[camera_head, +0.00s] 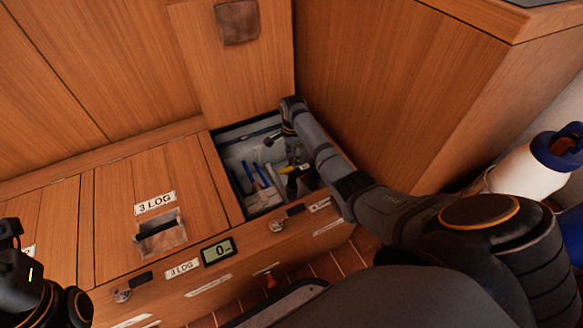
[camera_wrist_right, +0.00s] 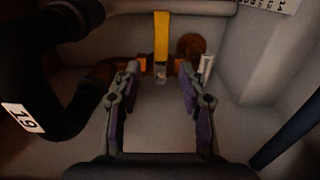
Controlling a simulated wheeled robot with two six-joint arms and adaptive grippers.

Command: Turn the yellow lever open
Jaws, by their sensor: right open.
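The yellow lever (camera_wrist_right: 161,37) points up in the right wrist view, on an orange-brown pipe fitting (camera_wrist_right: 178,66) in a pale compartment. In the head view, a small yellow part (camera_head: 287,169) shows inside the open compartment. My right gripper (camera_wrist_right: 159,73) is open, its two fingertips to the left and right of the lever's lower end. I see nothing held between them, and I cannot tell whether they touch the fitting. In the head view, my right arm reaches into the compartment, and the gripper (camera_head: 297,181) shows small and dark. Only part of my left arm shows at the left edge.
The compartment (camera_head: 240,133) has close walls and holds blue-ended items (camera_head: 256,175). A thick black hose (camera_wrist_right: 75,105) with a "19" label lies left of the right gripper. A wooden wall (camera_head: 395,80) stands right of the opening. A closed hatch (camera_head: 155,195) lies to the left.

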